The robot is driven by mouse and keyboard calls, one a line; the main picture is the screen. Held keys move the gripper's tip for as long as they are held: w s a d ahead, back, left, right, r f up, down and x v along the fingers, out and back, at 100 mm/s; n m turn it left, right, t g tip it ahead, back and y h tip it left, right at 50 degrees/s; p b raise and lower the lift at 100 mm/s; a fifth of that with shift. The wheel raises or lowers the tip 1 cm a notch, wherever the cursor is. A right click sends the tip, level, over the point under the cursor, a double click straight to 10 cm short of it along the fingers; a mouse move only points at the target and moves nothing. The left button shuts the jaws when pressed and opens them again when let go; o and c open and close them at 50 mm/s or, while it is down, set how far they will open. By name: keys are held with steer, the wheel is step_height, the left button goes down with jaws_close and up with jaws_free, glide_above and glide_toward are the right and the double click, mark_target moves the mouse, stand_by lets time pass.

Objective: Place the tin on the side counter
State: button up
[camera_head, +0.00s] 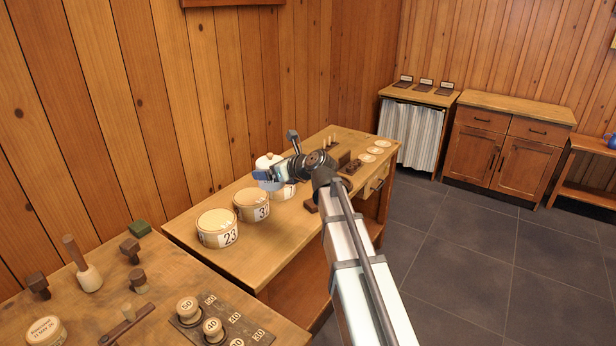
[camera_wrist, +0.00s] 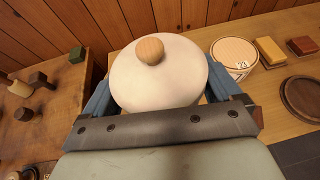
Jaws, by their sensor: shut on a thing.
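The tin between my fingers is white and round, with a domed lid and a pale wooden knob; it fills the middle of the wrist view (camera_wrist: 160,75). My gripper (camera_head: 270,180) is shut on it, a blue finger on each side. In the head view only part of the white tin (camera_head: 266,161) shows behind my gripper, over the long workbench. I cannot tell whether its base touches the bench. A wooden counter with drawers and doors (camera_head: 515,103) stands against the back wall at the right, its top bare.
Round numbered tins, one marked 23 (camera_head: 217,228) and another beside it (camera_head: 251,204), stand on the long bench (camera_head: 190,205). A curtained stand (camera_head: 412,133) holds small dark items with cards. A nearer bench (camera_head: 180,270) carries a mallet (camera_head: 88,276) and spools. Grey floor (camera_head: 450,240) is clear.

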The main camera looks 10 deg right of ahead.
step_height(320, 180, down, 20)
steer(key=shift+f, duration=0.15)
stand_by(0.8)
steer(key=shift+f, duration=0.1)
steer(key=o, duration=1.1)
steer(key=shift+o, duration=0.2)
steer(key=v, duration=1.2)
